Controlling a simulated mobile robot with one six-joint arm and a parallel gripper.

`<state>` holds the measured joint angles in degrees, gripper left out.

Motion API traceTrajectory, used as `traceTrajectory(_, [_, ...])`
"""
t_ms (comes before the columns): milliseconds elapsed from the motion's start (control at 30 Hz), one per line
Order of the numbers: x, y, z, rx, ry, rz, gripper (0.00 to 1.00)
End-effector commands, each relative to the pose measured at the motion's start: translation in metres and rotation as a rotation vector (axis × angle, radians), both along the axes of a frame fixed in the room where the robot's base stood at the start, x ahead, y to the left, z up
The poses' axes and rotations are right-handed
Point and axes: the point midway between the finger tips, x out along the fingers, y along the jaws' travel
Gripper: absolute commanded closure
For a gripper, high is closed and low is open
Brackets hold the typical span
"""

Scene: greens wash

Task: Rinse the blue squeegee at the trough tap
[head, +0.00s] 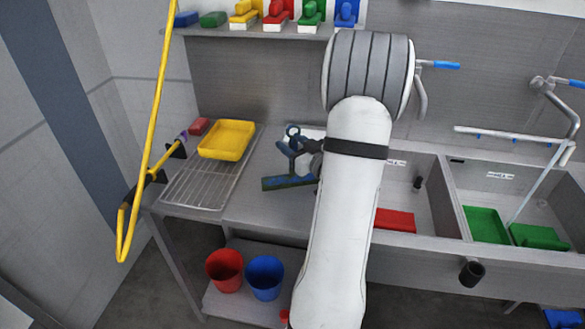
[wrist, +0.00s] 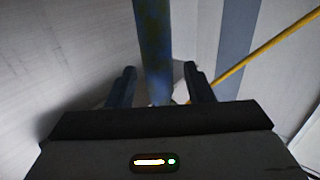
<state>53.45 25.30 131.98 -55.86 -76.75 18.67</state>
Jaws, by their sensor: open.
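The blue squeegee (head: 283,183) is on the steel counter just left of the trough, with green-brown soiling on it. Its blue bar (wrist: 153,45) stands between my fingers in the wrist view. My gripper (head: 291,151) is open around it; the wrist view also shows both fingers (wrist: 158,78), with gaps beside the bar. My arm hides part of the squeegee in the head view. A tap (head: 421,95) with a blue lever (head: 446,65) rises behind the left trough basin (head: 425,160). A second blue-levered tap (head: 568,105) is at the right.
A yellow pole (head: 152,130) rises at the left. Red (head: 395,220) and green items (head: 485,224) lie in the basins. Red (head: 225,270) and blue buckets (head: 265,278) stand below.

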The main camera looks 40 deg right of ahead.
Motion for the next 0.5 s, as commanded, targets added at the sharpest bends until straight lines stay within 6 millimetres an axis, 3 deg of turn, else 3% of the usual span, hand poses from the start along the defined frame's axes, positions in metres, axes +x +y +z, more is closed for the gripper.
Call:
traceTrajectory(167, [0.0003,0.0002,-0.0002,0.000,0.000,0.000,0.53])
traceTrajectory(500, [0.0002,0.0006,-0.0001,0.000,0.000,0.001,0.80])
